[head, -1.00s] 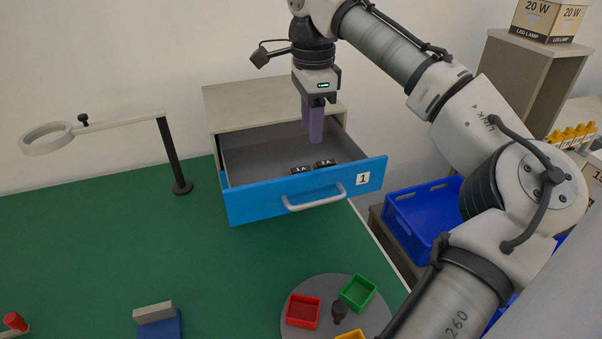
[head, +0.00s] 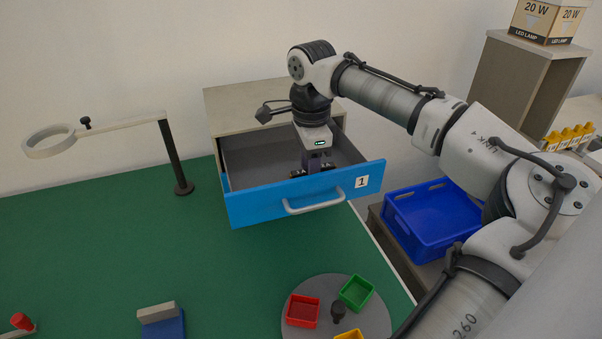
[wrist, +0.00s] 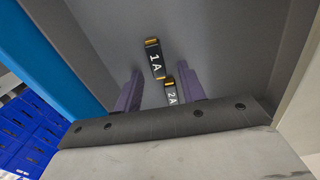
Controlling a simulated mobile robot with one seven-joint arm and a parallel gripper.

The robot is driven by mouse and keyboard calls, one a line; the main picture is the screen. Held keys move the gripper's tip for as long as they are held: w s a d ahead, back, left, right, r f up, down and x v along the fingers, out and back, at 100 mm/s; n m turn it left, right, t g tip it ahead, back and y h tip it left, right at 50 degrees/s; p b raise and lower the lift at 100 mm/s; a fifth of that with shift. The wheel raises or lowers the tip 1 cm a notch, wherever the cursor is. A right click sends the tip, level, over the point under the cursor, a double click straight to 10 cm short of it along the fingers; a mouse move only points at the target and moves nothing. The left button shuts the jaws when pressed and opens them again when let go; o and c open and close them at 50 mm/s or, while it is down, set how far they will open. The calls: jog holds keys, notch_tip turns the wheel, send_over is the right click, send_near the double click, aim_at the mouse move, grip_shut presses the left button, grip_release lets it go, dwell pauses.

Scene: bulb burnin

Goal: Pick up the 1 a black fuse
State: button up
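The 1 A black fuse (wrist: 154,58) lies on the grey floor of the open drawer in the wrist view, with gold ends and a white "1A" label. In the head view my gripper (head: 317,165) is low in the drawer and partly hides the fuses.
The blue drawer front (head: 250,205) is marked 1 and has a grey handle. Drawer walls stand close around the fingers. A magnifier stand (head: 178,150) is on the green table; a turntable (head: 372,322) with small red and green trays is in front. A blue crate (head: 430,215) is at right.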

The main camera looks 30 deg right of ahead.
grip_shut()
jog(key=shift+r, duration=0.15)
